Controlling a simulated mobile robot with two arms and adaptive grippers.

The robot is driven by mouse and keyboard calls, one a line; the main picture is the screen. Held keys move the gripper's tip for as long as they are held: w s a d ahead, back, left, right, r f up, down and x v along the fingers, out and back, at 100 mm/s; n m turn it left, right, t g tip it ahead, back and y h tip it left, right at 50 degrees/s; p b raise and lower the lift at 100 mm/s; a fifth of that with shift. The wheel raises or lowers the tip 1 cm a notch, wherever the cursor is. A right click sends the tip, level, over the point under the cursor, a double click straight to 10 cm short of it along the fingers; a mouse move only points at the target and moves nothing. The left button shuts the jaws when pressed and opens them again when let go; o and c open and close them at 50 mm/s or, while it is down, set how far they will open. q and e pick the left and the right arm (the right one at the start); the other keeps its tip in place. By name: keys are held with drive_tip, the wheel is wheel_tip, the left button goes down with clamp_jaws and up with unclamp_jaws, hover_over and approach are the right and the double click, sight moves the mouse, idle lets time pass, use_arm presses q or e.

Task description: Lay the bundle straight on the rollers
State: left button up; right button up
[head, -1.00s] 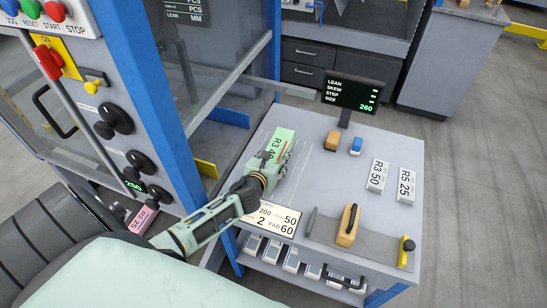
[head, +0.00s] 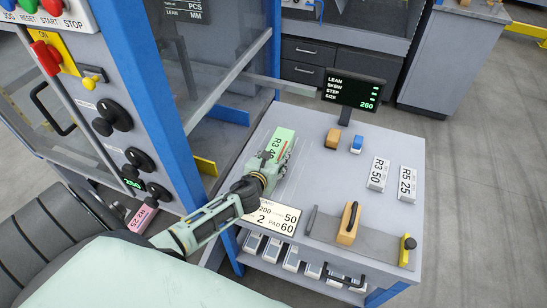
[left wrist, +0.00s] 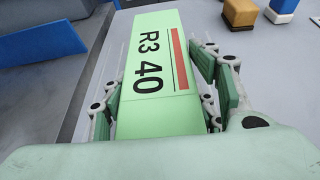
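My left gripper (head: 268,172) is over the near part of a light green block marked R3 40 (head: 284,141), which lies on the grey tabletop. In the left wrist view the same block (left wrist: 152,75) runs between the fingers of my left gripper (left wrist: 163,110), with green pads close along both sides. I cannot tell whether both pads press on it. A pink block marked R2 25 (head: 142,219) lies beside the machine at the left. I cannot pick out the rollers or a newspaper bundle for certain. My right gripper is not in view.
The grey table (head: 330,190) also carries white blocks R3 50 (head: 379,173) and R5 25 (head: 407,182), a small orange block (head: 333,138), a blue one (head: 357,145), a wooden handled tool (head: 348,226) and a display (head: 354,90). A blue machine post (head: 152,100) stands left.

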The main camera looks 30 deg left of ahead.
use_arm(q)
drive_tip(key=o, duration=0.5)
drive_tip(key=shift+r, duration=0.15)
drive_tip(key=shift+o, duration=0.2)
drive_tip(key=shift+s+f, duration=0.15)
drive_tip(key=shift+f, duration=0.15)
drive_tip(key=v, duration=1.2)
drive_tip(key=shift+r, duration=0.2)
